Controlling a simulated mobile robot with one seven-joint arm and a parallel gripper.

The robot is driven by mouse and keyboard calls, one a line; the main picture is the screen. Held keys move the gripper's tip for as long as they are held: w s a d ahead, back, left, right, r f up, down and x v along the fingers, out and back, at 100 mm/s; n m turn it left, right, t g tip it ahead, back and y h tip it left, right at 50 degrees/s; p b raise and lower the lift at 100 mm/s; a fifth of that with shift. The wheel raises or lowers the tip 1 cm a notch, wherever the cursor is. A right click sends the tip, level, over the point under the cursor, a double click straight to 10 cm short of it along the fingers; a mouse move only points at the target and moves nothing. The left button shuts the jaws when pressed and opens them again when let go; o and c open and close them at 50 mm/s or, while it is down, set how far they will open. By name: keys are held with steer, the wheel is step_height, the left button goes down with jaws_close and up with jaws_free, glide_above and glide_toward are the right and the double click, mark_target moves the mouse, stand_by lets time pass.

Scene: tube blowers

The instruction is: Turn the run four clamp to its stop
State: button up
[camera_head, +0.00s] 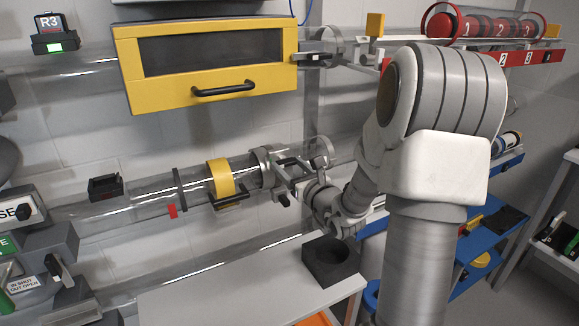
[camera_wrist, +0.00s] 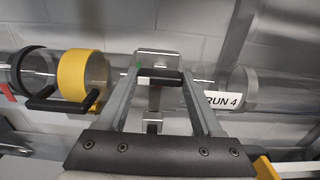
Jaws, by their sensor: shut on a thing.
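The run four clamp shows in the wrist view as a metal bracket (camera_wrist: 157,59) at the clear tube, with a short black handle (camera_wrist: 158,74). My gripper (camera_wrist: 160,82) has its two grey fingers on either side of that handle and is shut on it. A "RUN 4" label (camera_wrist: 224,100) is on the tube just right of the fingers. In the head view my gripper (camera_head: 284,179) reaches the tube beside a metal ring (camera_head: 262,167); the fingers and arm hide much of the clamp there. How far the clamp is turned cannot be told.
A yellow sleeve (camera_head: 220,178) with a black handle is on the same tube, left of my gripper. A yellow-framed box (camera_head: 206,96) hangs above. A dark block with a round hole (camera_head: 331,262) stands on the white bench (camera_head: 230,293) below. A red carrier rack is upper right.

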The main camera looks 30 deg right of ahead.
steer(key=c, duration=0.6)
steer(key=shift+c, duration=0.2)
steer(key=shift+f+n+b, duration=0.1)
steer(key=shift+n+b, duration=0.3)
steer(key=shift+b, duration=0.15)
steer(key=n+b, duration=0.6)
steer(key=b, duration=0.2)
steer(key=shift+f, duration=0.1)
steer(key=n, duration=0.2)
steer(key=n+b, duration=0.1)
steer(key=n, duration=0.1)
steer(key=shift+r+n, duration=0.2)
steer(key=shift+n, duration=0.2)
steer(key=n, duration=0.6)
steer(key=shift+n, duration=0.3)
